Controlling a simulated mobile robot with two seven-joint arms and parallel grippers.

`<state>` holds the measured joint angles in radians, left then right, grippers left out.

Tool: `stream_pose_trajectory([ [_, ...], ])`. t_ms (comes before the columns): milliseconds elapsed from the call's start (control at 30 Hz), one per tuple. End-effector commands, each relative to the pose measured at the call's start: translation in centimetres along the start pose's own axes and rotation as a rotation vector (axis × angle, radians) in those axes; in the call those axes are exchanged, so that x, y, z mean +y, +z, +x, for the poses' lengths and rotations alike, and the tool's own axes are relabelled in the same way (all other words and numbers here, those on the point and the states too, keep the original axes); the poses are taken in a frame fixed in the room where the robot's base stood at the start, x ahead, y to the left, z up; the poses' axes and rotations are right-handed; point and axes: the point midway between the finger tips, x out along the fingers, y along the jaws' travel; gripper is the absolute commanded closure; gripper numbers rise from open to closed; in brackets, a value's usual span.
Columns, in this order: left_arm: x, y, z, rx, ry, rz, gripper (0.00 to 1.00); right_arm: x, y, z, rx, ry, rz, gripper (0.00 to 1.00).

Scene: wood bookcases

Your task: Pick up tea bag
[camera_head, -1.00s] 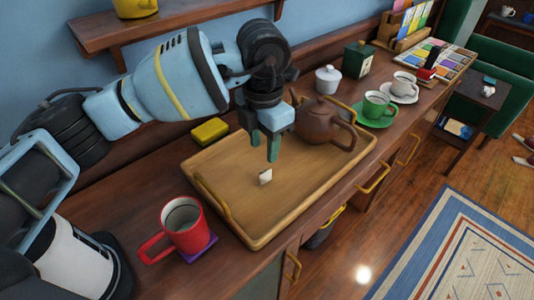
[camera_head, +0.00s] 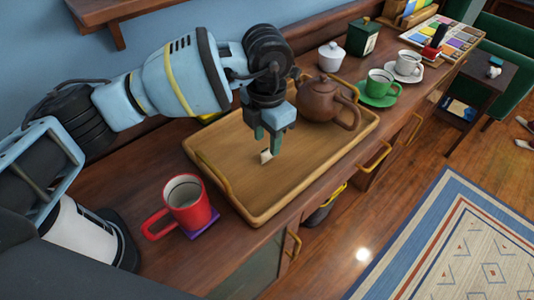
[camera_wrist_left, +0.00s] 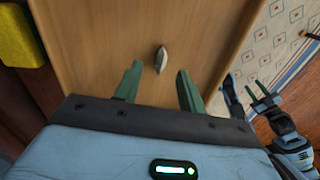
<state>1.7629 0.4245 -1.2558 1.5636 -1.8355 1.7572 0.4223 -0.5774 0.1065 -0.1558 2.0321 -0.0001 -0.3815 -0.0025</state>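The tea bag (camera_head: 266,156) is a small whitish packet on the wooden tray (camera_head: 232,137). My left gripper (camera_head: 268,145) points down over the tray, its green fingertips close to the tea bag. In the left wrist view its two fingers (camera_wrist_left: 156,88) are open, and the tea bag (camera_wrist_left: 160,59) lies just beyond and between their tips, not gripped. My right gripper (camera_wrist_left: 246,88) shows small at the right of that view, its fingers apart and nothing seen between them. It is out of the head view.
A brown teapot (camera_head: 322,102) stands on the tray's far part. A red mug (camera_head: 186,203) stands in front on a purple coaster. A green cup (camera_head: 380,84), white cup (camera_head: 409,63) and white lidded pot (camera_head: 331,56) stand beyond. A yellow object (camera_wrist_left: 20,36) lies beside the tray.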

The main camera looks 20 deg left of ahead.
Motion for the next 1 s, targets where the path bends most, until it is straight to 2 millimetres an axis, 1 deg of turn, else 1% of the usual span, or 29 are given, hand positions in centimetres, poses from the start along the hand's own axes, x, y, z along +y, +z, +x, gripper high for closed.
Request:
stream_pose_trajectory([
  [100, -0.2, -0.1, 1.8, 0.002, 0.0, -0.001, 0.6, 0.0, -0.2, -0.1, 0.004, 0.0, -0.001, 0.64],
  [200, -0.2, -0.1, 2.8, 0.002, 0.0, -0.001, 0.6, 0.0, -0.2, -0.1, 0.004, 0.0, -0.001, 0.64],
  [433, -0.1, 0.0, 3.0, 0.0, 0.001, -0.001, 0.6, 0.0, -0.2, -0.1, 0.005, 0.0, -0.001, 0.64],
  [733, -0.1, -0.1, 2.9, 0.0, 0.001, -0.001, 0.99, 0.0, -0.2, -0.1, 0.004, 0.0, -0.001, 0.64],
  [1000, -0.1, 0.0, 2.9, 0.0, 0.001, -0.001, 1.0, 0.0, -0.2, -0.1, 0.004, 0.0, -0.001, 0.64],
])
